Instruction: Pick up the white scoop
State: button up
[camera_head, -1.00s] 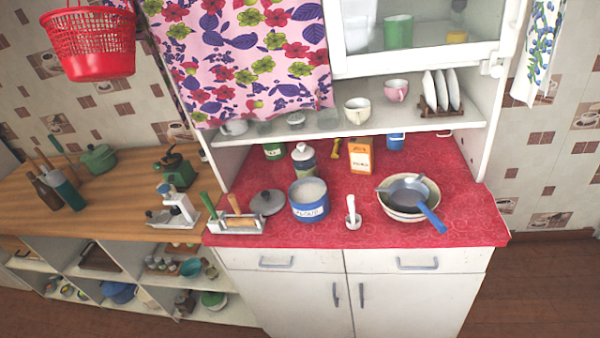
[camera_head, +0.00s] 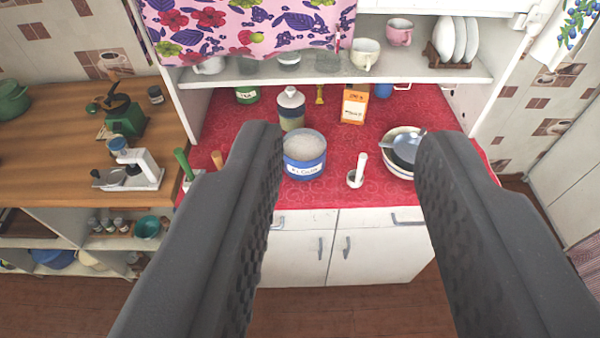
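The white scoop (camera_head: 357,171) stands on the red oilcloth near the counter's front edge, its handle pointing up and leaning slightly right. It is just right of the blue flour tin (camera_head: 304,168). My gripper (camera_head: 345,145) is open and empty, its two dark fingers spread wide in the foreground. The scoop shows in the gap between the fingers, farther off than they are. The left finger hides part of the counter left of the tin, and the right finger covers part of the bowl.
A shelf (camera_head: 420,72) with cups overhangs the counter's back. Red cloth in front of the scoop is clear.

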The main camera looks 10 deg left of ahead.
aim_at(358, 168)
jog(key=u, duration=0.25)
jog(key=i, duration=1)
jog(key=z, duration=0.1)
